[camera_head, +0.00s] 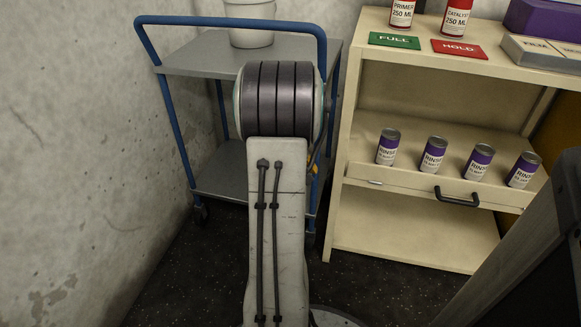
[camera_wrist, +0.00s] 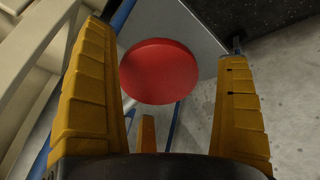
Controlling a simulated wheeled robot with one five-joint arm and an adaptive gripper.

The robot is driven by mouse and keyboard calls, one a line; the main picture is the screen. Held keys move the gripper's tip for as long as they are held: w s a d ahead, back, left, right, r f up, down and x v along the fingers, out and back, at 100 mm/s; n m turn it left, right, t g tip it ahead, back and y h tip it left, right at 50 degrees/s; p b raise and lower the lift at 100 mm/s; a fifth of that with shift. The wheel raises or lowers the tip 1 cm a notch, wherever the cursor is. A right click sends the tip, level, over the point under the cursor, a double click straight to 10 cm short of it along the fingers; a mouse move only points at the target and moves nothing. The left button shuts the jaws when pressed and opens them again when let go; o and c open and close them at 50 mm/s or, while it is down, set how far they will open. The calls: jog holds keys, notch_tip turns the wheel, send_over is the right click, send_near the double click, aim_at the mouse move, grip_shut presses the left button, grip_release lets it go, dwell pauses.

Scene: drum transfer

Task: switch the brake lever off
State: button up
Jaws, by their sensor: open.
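A red round disc (camera_wrist: 160,71) shows in the wrist view, beyond and between my fingers. It may be the knob of the brake lever, but no lever shaft is clear. My gripper (camera_wrist: 167,42) is open, with yellow fingers to the left and right of the disc. A shorter yellow piece shows below the disc. I cannot tell whether anything touches it. In the head view my arm hides most of my gripper, and no brake lever can be made out. The grey cart (camera_head: 200,62) with a blue frame stands behind my arm.
A white bucket (camera_head: 250,36) stands on the cart. A cream shelf unit (camera_head: 430,110) on the right holds several purple-labelled cans, with green (camera_head: 394,41) and red (camera_head: 460,48) cards on top. A concrete wall (camera_head: 80,150) closes the left side. Some dark floor is clear.

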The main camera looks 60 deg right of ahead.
jog(key=shift+w+d+f, duration=0.1)
jog(key=shift+f, duration=0.15)
jog(key=c, duration=1.2)
jog(key=shift+r, duration=0.15)
jog(key=shift+c, duration=0.2)
